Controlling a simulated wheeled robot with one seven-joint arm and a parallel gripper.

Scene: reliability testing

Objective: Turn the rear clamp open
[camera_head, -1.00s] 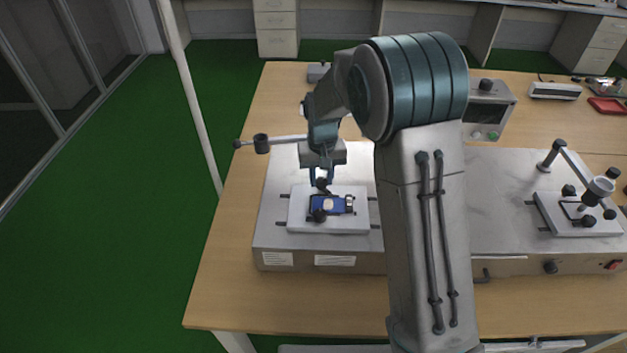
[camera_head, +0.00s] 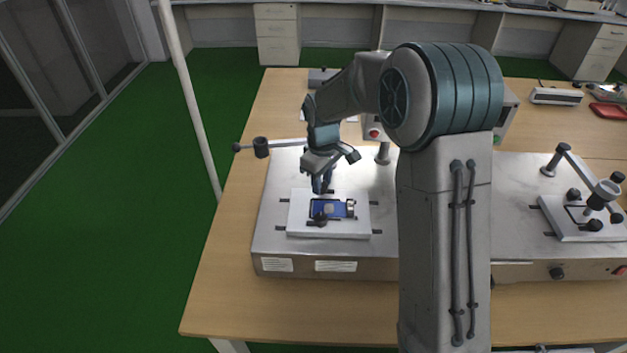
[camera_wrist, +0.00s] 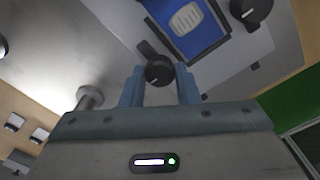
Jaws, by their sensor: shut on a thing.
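The rear clamp is a black knob with a short arm (camera_wrist: 158,73). In the wrist view it sits between the two blue fingers of my gripper (camera_wrist: 160,88), which is shut on it. The clamp's arm points to the upper left, beside the blue device (camera_wrist: 188,22); I do not see it over the device. In the head view my gripper (camera_head: 322,186) is at the rear edge of the device (camera_head: 328,208), which lies on a white plate (camera_head: 342,229). The rear clamp is mostly hidden there. The front clamp (camera_head: 317,218) is at the device's front; its knob shows at top right in the wrist view (camera_wrist: 250,11).
The white plate is on a metal test bench (camera_head: 272,226) on a wooden table (camera_head: 230,300). A horizontal rod with a black weight (camera_head: 261,147) is at left of my gripper. A metal post (camera_head: 383,153) stands behind right. A second test station (camera_head: 585,218) is at right.

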